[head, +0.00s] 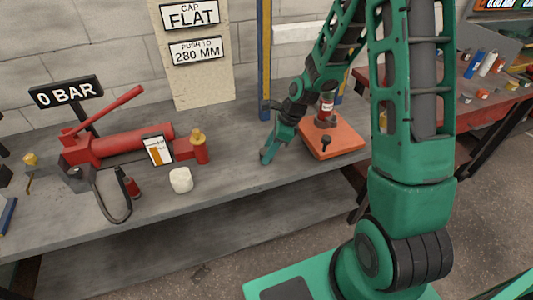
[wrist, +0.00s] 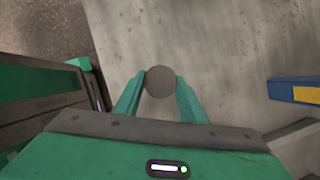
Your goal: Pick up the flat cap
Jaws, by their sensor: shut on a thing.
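A round, grey-brown, flat-faced piece (wrist: 160,78), which looks like the flat cap, sits between my fingertips in the wrist view. My gripper (wrist: 160,97) is shut on it, one green finger on each side. In the head view my gripper (head: 267,157) points down over the bench, left of the orange plate. The cap cannot be made out there. I cannot tell whether the cap touches the bench top.
The orange plate (head: 345,139) carries a small red cylinder (head: 326,107). A red hand pump (head: 118,142) and white lump (head: 181,180) are at left on the grey bench (head: 225,185). A blue-yellow post (head: 264,50) rises behind. Bench room left of my gripper is clear.

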